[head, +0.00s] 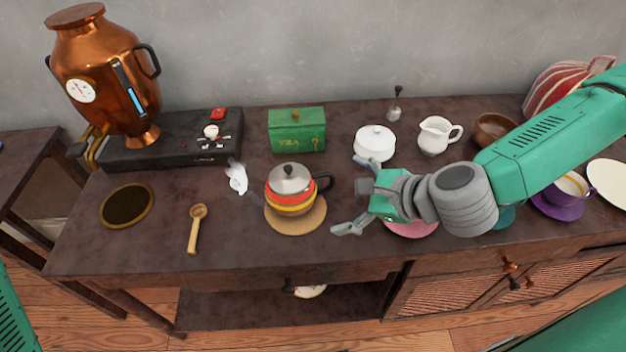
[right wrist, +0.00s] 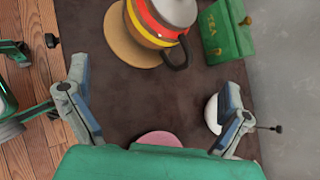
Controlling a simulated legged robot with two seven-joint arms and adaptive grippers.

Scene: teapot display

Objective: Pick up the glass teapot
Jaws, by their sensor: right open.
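A round teapot (head: 291,192) with red, orange and yellow bands, a grey lid and a dark handle sits upright on a round cork mat (head: 310,220). Its handle points right, toward my right gripper (head: 353,196). The right gripper is open and empty, just right of the teapot and apart from it, its fingers spread to either side. In the right wrist view the teapot (right wrist: 158,22) is beyond the open fingers of the gripper (right wrist: 152,88), partly cut off at the top, its handle nearest. I cannot see clear glass on it. My left gripper is not in view.
A green tea box (head: 297,130) and a white lidded pot (head: 375,143) stand behind. A pink saucer (head: 412,229) lies partly under my right arm. The table front near the teapot is clear.

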